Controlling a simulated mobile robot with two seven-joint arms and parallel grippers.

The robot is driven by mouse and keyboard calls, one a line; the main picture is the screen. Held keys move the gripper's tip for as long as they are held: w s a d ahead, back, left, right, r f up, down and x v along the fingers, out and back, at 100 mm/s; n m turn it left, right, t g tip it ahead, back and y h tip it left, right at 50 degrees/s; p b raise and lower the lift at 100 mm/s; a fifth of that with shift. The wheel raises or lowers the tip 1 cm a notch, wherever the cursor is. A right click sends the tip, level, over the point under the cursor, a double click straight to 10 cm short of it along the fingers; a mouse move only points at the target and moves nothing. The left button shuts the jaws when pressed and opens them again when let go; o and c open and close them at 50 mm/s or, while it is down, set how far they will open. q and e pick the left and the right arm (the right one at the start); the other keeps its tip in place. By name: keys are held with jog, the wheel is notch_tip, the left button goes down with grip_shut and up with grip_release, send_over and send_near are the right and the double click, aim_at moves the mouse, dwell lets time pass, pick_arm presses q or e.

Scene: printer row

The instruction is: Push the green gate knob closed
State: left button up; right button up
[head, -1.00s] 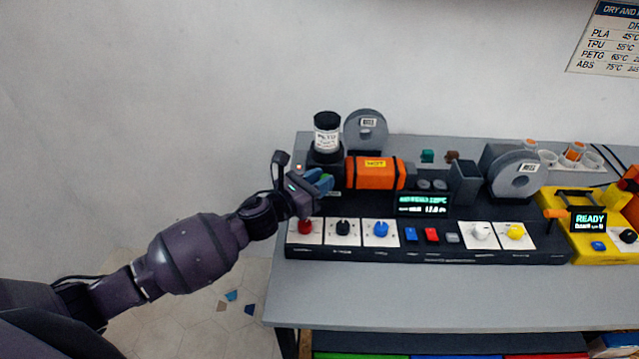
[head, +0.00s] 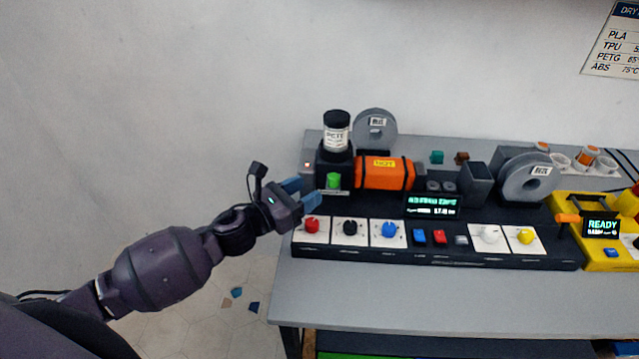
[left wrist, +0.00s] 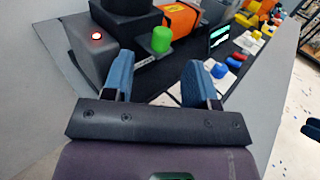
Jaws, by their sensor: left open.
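The green gate knob (head: 333,181) sticks out from the front of the dark block under the labelled jar, left of the orange barrel. My left gripper (head: 300,190) is just left of the knob and apart from it, with its blue fingers open and empty. In the left wrist view the green knob (left wrist: 161,39) stands beyond and between the two spread fingers of my left gripper (left wrist: 158,75). My right gripper is not in view.
The orange barrel (head: 384,173) is right of the knob. Red (head: 312,225), black (head: 350,227) and blue (head: 390,229) knobs line the front panel below. A lit red lamp (left wrist: 96,37) sits on a grey box left of the knob. The grey table front (head: 420,298) is clear.

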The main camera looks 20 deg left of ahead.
pick_arm(q)
jog(key=shift+v, duration=1.95)
jog(key=s+a+f+n+g+y, duration=0.25)
jog(key=s+n+y, duration=0.3)
jog(key=n, duration=0.75)
jog(key=s+a+f+n+g+y, duration=0.1)
jog(key=s+a+f+n+y, duration=0.4)
jog(key=n, duration=0.8)
jog(key=s+d+f+n+g, duration=0.15)
jog(key=s+n+g, duration=0.25)
jog(key=s+n, duration=0.4)
jog(key=s+d+n+g, duration=0.2)
jog(key=s+n+g, duration=0.3)
jog(key=s+n, duration=0.3)
jog(key=w+f+m+t+h, duration=0.1)
jog(key=w+f+t, duration=0.6)
jog(key=f, duration=0.3)
jog(key=shift+w+d+f+t, duration=0.25)
jog(key=shift+f+t, duration=0.1)
jog(key=shift+t, duration=0.3)
